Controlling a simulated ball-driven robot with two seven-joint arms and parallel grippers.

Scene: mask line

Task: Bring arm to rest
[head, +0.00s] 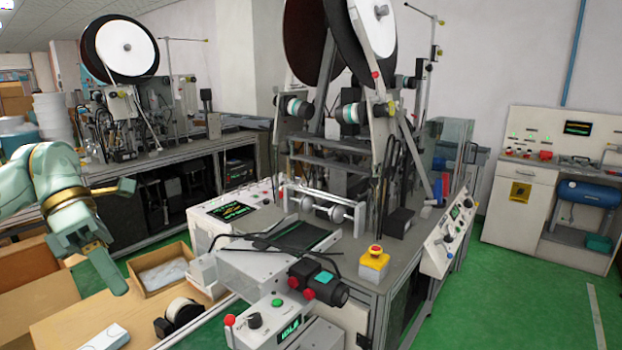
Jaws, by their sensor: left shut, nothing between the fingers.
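My left arm (55,178), pale green with gold rings, comes in from the left edge. My right arm and right gripper are not in view.
A wooden bench (60,322) holds an open box (188,262), a black-and-white roll (183,312) and a white pack (105,338). The mask machine (375,262), with a yellow-and-red stop button (375,256), fills the middle. Green floor (520,285) is clear at right.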

